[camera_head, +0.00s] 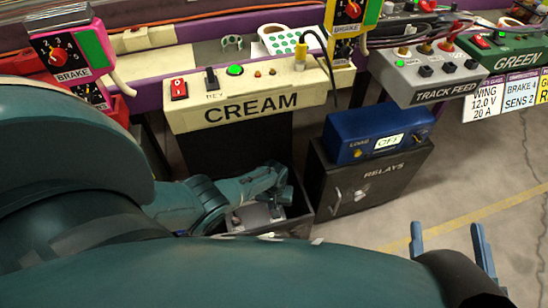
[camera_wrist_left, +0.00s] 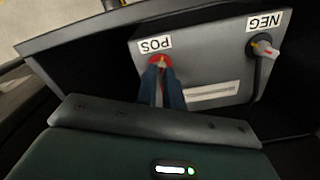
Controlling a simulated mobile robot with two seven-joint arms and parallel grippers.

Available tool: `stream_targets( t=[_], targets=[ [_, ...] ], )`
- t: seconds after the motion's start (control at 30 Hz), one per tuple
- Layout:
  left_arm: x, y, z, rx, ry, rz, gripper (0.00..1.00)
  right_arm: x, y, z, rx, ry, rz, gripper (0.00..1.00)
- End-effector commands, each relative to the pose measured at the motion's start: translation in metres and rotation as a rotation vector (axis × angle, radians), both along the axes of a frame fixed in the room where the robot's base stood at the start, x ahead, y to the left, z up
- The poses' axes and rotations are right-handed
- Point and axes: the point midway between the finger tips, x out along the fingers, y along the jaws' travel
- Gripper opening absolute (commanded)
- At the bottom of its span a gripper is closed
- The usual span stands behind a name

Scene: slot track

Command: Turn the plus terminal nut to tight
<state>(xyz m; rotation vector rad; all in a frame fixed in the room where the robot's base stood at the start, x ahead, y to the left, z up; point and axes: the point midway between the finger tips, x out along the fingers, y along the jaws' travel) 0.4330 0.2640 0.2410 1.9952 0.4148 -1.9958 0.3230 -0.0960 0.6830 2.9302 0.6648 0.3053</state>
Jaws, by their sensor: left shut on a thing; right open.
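In the left wrist view a grey battery (camera_wrist_left: 205,62) sits in a dark tray, with its POS and NEG labels upside down. The red plus terminal (camera_wrist_left: 154,60) is beside the POS label. My left gripper (camera_wrist_left: 163,68) is shut on the plus terminal nut there; the fingers hide most of the nut, and how tight it is cannot be told. The minus terminal (camera_wrist_left: 263,48) has a pale clamp and a dark cable. In the head view the battery (camera_head: 258,216) shows partly below my left arm. My right gripper (camera_head: 448,238) is open and empty at the lower right.
The battery tray (camera_head: 298,222) is below the CREAM panel (camera_head: 255,97). A dark RELAYS cabinet (camera_head: 370,180) with a blue LOAD unit (camera_head: 375,135) reading OFF stands close to its right. The floor at the lower right is clear.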

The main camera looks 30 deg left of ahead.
Motion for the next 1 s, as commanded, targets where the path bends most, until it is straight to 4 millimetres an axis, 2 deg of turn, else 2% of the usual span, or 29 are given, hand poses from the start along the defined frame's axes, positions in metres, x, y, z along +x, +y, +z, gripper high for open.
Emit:
stream_targets(
  t=[1.0],
  targets=[
    [-0.0008, -0.0008, -0.0006, -0.002, 0.001, -0.926, 0.0, -0.0001, 0.0001, -0.0022, 0.004, 0.006, -0.001, 0.67]
  ],
)
